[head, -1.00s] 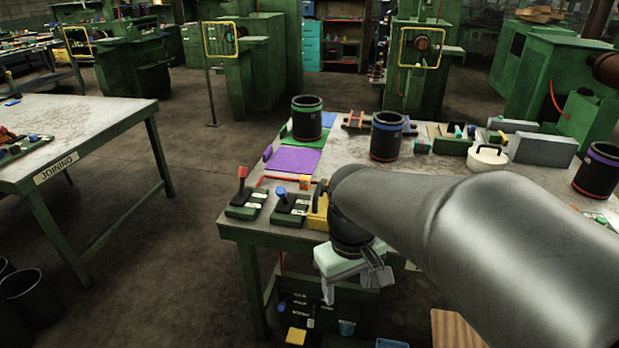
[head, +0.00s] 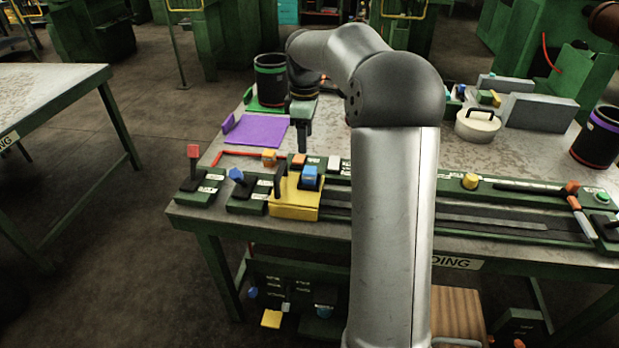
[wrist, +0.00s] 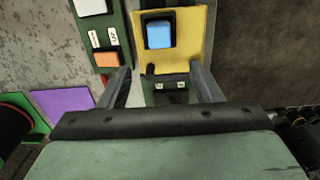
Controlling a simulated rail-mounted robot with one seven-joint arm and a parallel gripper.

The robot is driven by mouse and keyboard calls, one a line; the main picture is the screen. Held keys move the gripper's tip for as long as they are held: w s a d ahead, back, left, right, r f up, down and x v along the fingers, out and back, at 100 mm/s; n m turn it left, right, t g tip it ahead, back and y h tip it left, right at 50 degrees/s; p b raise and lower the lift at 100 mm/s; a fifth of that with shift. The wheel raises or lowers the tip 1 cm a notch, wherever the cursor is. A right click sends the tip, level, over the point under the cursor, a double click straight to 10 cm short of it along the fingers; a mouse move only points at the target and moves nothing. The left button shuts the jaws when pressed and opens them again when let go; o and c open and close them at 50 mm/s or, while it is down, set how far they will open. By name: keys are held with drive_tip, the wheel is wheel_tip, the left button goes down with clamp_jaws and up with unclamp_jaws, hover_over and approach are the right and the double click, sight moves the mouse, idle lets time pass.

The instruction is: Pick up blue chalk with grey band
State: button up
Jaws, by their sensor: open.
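No piece shows clearly as blue chalk with a grey band. A blue block (head: 311,174) sits in a dark surround on a yellow holder (head: 292,206) at the table's near edge. The block also shows in the wrist view (wrist: 159,34), above the gap between my fingers. I cannot make out a grey band on it. A blue knob (head: 236,175) tops a lever left of the holder. My gripper (head: 304,140) points down above the table, behind the holder and apart from it. In the wrist view my gripper (wrist: 162,84) has its fingers spread, with nothing held between them.
A black sleeve with a green band (head: 270,82) stands at the back left by a purple mat (head: 257,132). A red-topped lever (head: 194,165) stands at the left corner. A lidded white pot (head: 477,125) and grey blocks (head: 540,121) stand at the right.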

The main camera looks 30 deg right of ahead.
hover_over(308, 170)
drive_tip(key=f, duration=0.5)
drive_tip(key=shift+w+a, duration=0.2)
drive_tip(key=shift+w, duration=0.1)
drive_tip(key=shift+s+d+f, duration=0.15)
drive_tip(key=shift+f, duration=1.2)
drive_tip(key=shift+s+d+f, duration=0.1)
drive_tip(key=shift+d+f, duration=0.05)
drive_tip(key=shift+f, duration=1.15)
drive_tip(key=c, duration=1.1)
